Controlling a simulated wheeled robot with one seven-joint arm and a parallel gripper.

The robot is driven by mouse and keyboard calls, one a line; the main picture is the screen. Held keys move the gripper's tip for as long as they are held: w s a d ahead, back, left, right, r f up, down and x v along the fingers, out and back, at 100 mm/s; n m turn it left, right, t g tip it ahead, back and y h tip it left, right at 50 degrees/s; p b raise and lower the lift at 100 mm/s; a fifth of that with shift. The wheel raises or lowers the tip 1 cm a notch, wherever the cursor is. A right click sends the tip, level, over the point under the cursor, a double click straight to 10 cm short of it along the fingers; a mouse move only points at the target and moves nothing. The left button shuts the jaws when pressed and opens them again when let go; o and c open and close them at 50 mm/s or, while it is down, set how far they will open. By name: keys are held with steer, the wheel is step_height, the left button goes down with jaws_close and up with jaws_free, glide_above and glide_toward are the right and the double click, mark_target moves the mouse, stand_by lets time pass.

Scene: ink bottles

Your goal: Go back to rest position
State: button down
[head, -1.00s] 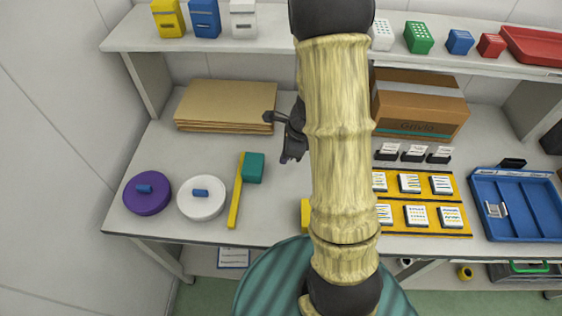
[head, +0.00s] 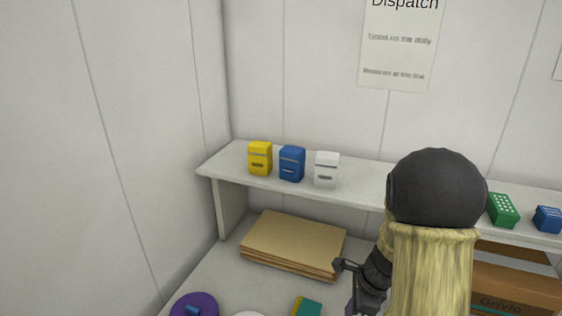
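My gripper (head: 352,286) shows in part at the lower middle of the head view, just left of my arm. It is above the bench (head: 222,274), to the right of a stack of flat cardboard (head: 293,243). Its lower end is cut off by the picture's edge, and I cannot make out whether its fingers are apart. No held thing shows at it. My arm rises in front of the shelf and hides part of it.
A shelf (head: 364,176) over the bench carries yellow (head: 260,158), blue (head: 292,164) and white (head: 326,170) boxes, with a green box (head: 503,211) and small blue box (head: 547,219) to the right. A brown carton (head: 520,293) stands below. A purple round lid (head: 192,306) is at the lower left.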

steer(key=s+a+r+n+t+h, duration=0.1)
steer(key=s+a+r+n, duration=0.4)
steer(key=n, duration=1.6)
steer(key=s+r+h, duration=0.1)
steer(key=s+r, duration=0.1)
steer(key=s, duration=0.1)
steer(key=shift+s+a+r+h, duration=0.2)
steer(key=shift+a+r+h, duration=0.1)
steer(key=shift+r+h, duration=0.1)
